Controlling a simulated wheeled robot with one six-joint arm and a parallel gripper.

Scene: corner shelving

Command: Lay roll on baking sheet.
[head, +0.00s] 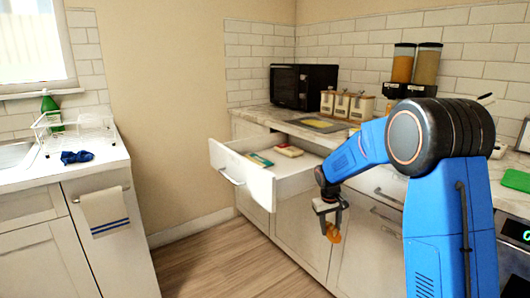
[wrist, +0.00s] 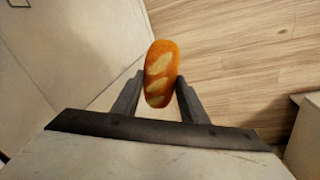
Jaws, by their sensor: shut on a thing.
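An orange-brown roll with pale slashes (wrist: 161,70) is between the two fingers of my gripper (wrist: 159,84). My gripper is shut on it. In the head view, my gripper (head: 331,226) points down, and the roll (head: 335,236) shows at its fingertips, in front of the lower cabinets and above the floor. A flat grey tray with a yellow piece on it (head: 318,124) lies on the back counter; I cannot tell whether it is the baking sheet.
An open drawer (head: 262,186) with small packets juts out left of my gripper. The counter holds a black microwave (head: 303,86), lidded canisters (head: 345,104) and two dispensers (head: 426,66). A dish rack (head: 78,130) stands on the left counter. The floor (head: 210,268) between is clear.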

